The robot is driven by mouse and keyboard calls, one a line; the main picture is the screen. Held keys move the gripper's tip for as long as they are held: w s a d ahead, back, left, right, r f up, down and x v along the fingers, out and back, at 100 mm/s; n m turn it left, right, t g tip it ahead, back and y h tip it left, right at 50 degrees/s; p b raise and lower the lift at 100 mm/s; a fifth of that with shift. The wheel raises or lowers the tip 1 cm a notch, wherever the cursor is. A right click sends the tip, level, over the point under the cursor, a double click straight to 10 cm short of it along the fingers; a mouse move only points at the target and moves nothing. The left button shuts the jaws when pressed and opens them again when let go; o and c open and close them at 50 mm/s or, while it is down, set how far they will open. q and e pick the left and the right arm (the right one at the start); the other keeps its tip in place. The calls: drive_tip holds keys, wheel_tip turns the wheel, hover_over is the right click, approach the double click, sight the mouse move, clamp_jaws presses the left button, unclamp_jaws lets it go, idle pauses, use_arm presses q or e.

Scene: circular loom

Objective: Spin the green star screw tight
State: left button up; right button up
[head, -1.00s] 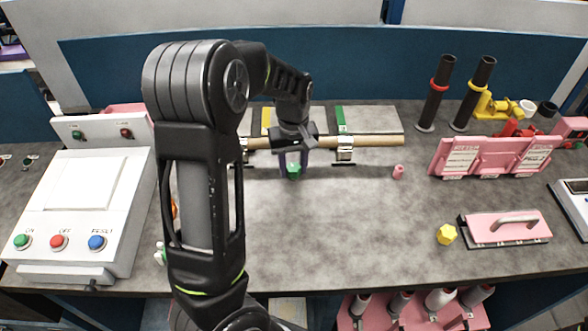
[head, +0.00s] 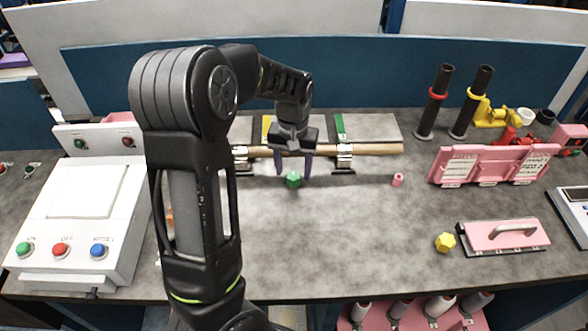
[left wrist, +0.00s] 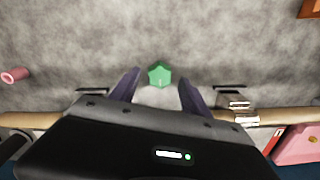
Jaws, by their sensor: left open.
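The green star screw (head: 293,180) sits in front of the wooden rod, between the rod's two metal clamps. Its star-shaped head also shows in the left wrist view (left wrist: 160,74). What lies beneath the head is hidden. My left gripper (head: 293,166) points down, open and empty, just behind and above the screw in the head view. In the left wrist view its two dark fingers (left wrist: 159,82) stand apart to either side of the screw, with gaps between them and the head. My right gripper is not in view.
The wooden rod (head: 375,149) runs across behind the screw, with a metal clamp (head: 344,157) to the right. A small pink cylinder (head: 398,180) stands further right. A yellow knob (head: 445,242) and a pink handled block (head: 503,236) lie front right. The bench's front middle is clear.

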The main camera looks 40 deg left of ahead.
sight(293, 175)
use_arm(q)
wheel_tip(293, 175, up, 2)
drive_tip(key=shift+r+p, duration=0.25)
drive_tip(key=shift+p, duration=0.25)
drive_tip(key=shift+r, duration=0.95)
